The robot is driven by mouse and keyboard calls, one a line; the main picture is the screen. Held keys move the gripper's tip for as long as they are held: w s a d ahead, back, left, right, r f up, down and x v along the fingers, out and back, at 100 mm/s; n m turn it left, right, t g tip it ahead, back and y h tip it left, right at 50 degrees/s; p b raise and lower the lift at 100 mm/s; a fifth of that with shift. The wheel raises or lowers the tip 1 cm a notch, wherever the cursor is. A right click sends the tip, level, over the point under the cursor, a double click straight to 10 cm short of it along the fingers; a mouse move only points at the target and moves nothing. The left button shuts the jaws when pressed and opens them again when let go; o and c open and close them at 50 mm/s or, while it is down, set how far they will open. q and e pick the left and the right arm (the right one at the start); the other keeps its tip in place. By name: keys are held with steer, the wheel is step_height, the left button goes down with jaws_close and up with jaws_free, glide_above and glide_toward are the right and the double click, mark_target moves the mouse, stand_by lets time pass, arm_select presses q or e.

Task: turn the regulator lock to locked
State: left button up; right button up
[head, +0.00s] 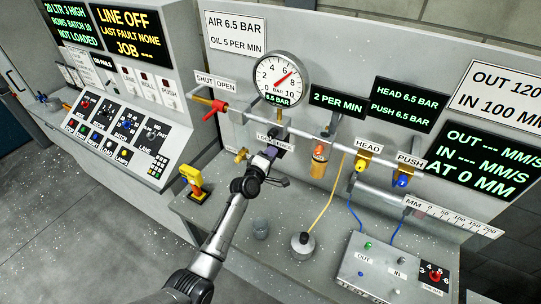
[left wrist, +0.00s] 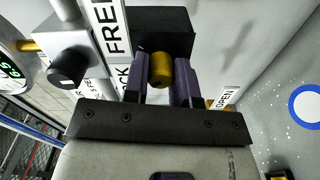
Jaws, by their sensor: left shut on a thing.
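My left gripper (head: 266,160) is at the air line under the round gauge, just below the small lock label (head: 273,141). In the left wrist view its two dark fingers (left wrist: 160,85) are shut on a brass regulator lock knob (left wrist: 160,68), in front of a black block (left wrist: 165,25). A white plate with FREE (left wrist: 116,28) and part of LOCK stands beside it. The lock's setting cannot be told. In the head view my gripper hides the knob. My right gripper is not in view.
The gauge (head: 279,80) reads about 6.5 bar. A red valve handle (head: 213,108) is to the left. A yellow hose (head: 334,196) and a control box (head: 385,268) are to the right.

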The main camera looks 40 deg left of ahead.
arm_select(q)
steer(key=o, duration=0.9)
steer(key=shift+o, duration=0.2)
steer(key=s+d, duration=0.2)
steer(key=s, duration=1.1)
steer(key=shift+s+d+b, duration=0.15)
steer(key=shift+s+b, duration=0.15)
steer(key=shift+b, duration=0.05)
